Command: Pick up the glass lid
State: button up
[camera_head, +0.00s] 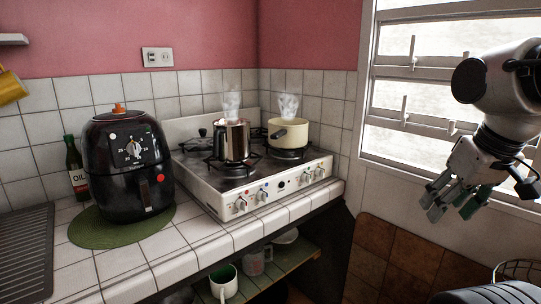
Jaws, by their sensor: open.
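My gripper (452,203) hangs at the right, in front of the window, with its fingers apart and empty. It is well away from the stove (267,203). No glass lid shows clearly. A small dark knob (202,132) stands at the back left of the stove and may belong to a lid; it is too small to tell. A cream pot (289,134) steams on the back right of the stove, with no lid visible on it. A shiny metal pot (231,140) steams to its left.
A black air fryer (128,165) stands on a green mat (90,233), beside an oil bottle (74,165). The open shelf (293,260) below the counter holds a mug (223,283), a measuring cup (255,262) and a pale dish (285,236). A wire basket (520,270) is at lower right.

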aim_at(203, 140)
jog(key=i+j+u, duration=0.15)
jog(key=u, duration=0.25)
jog(key=i+j+u, duration=0.1)
jog(key=u, duration=0.25)
jog(key=i+u, duration=0.25)
jog(key=u, duration=0.15)
